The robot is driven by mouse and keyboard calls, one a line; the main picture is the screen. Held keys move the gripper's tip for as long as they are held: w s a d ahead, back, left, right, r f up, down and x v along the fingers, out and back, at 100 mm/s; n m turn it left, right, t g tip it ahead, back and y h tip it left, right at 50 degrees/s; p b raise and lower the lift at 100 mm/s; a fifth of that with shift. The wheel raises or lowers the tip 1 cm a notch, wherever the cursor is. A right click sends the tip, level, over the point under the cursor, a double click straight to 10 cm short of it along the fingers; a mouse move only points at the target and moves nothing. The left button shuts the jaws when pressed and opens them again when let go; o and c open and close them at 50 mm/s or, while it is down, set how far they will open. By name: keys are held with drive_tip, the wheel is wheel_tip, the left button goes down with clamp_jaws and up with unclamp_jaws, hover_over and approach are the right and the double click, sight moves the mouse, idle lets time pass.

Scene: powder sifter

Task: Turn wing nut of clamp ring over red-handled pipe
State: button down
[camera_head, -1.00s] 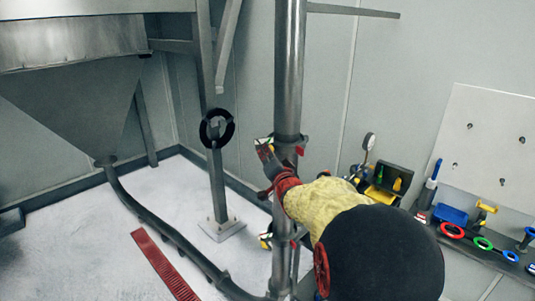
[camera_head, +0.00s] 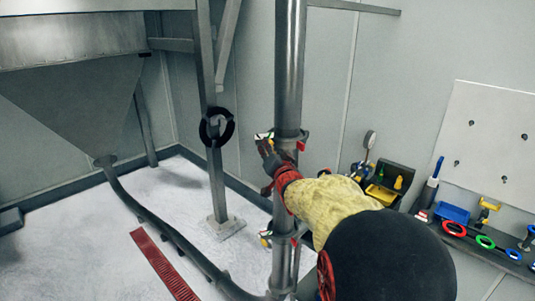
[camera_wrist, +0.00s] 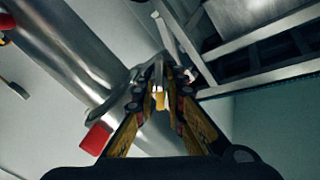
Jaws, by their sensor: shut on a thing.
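The clamp ring (camera_head: 304,134) sits around the tall steel pipe (camera_head: 289,70). A red handle (camera_head: 301,145) shows at its right side, and a red part (camera_wrist: 97,138) shows left of my fingers in the wrist view. My gripper (camera_head: 265,145) reaches the ring from the front left. In the wrist view my gripper (camera_wrist: 160,92) has its yellow and black fingers closed together at the clamp. A small yellow-and-white piece (camera_wrist: 160,100) shows between them, apparently the wing nut. The fingers largely hide its shape and its angle.
A lower clamp (camera_head: 267,240) is on the same pipe. A grey post with a black ring (camera_head: 216,127) stands to the left. A dark hose (camera_head: 165,230) runs across the floor from the hopper (camera_head: 75,100). A tool shelf (camera_head: 465,240) lines the right wall.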

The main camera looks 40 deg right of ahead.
drive_tip(key=n+b, duration=0.1)
drive_tip(key=b, duration=0.1)
drive_tip(key=n+b, duration=0.2)
drive_tip(key=shift+f+b, duration=0.25)
drive_tip(key=shift+b, duration=0.05)
drive_tip(key=n+b, duration=0.4)
drive_tip(key=n, duration=0.1)
drive_tip(key=shift+a+b, duration=0.1)
drive_tip(key=shift+b, duration=0.3)
drive_tip(key=n+b, duration=0.3)
drive_tip(key=n, duration=0.1)
drive_tip(key=shift+w+a+r+b, duration=0.1)
drive_tip(key=shift+b, duration=0.25)
drive_tip(key=shift+r+n+b, duration=0.1)
drive_tip(key=shift+n+b, duration=0.9)
drive_tip(key=shift+n, duration=0.7)
drive_tip(key=c, duration=2.1)
unclamp_jaws()
drive_tip(key=shift+o, duration=0.6)
